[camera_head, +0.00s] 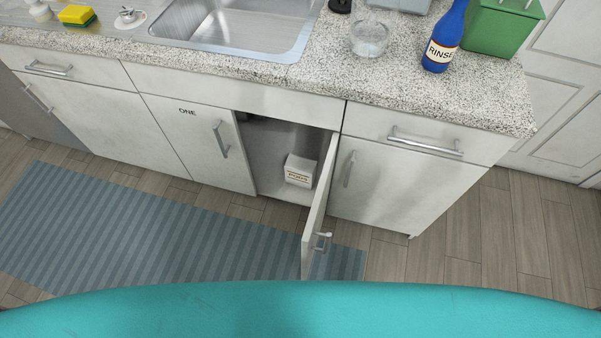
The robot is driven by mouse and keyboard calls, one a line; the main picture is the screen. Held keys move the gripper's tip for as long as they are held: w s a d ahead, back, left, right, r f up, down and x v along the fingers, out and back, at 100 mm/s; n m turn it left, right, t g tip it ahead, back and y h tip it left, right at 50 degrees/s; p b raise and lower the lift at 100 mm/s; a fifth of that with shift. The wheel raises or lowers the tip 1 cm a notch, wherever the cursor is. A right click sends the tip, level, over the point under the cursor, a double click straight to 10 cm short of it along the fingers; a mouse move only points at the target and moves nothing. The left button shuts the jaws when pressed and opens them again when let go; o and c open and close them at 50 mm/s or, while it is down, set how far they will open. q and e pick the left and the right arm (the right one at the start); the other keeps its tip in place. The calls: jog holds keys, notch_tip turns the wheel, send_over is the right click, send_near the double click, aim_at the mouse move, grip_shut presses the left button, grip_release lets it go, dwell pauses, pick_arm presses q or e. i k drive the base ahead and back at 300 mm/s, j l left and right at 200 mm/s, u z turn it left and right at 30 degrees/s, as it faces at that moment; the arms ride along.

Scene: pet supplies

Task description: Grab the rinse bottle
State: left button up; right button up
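The rinse bottle (443,37) is blue with a cream label reading "RINSE". It stands upright on the speckled countertop (489,97), near the right end. Its top is cut off by the upper edge of the view. Neither of my grippers shows, and nothing is touching the bottle from my side.
A green box (503,27) stands right of the bottle and a clear glass bowl (369,38) left of it. A metal sink (240,25) lies further left. An open cabinet door (319,205) juts out below; a white box (299,170) sits inside. A striped rug (150,230) covers the floor.

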aim_at(446, 36)
jog(key=j+z, duration=0.1)
jog(key=z, duration=0.3)
jog(key=j+z, duration=0.1)
jog(key=z, duration=0.7)
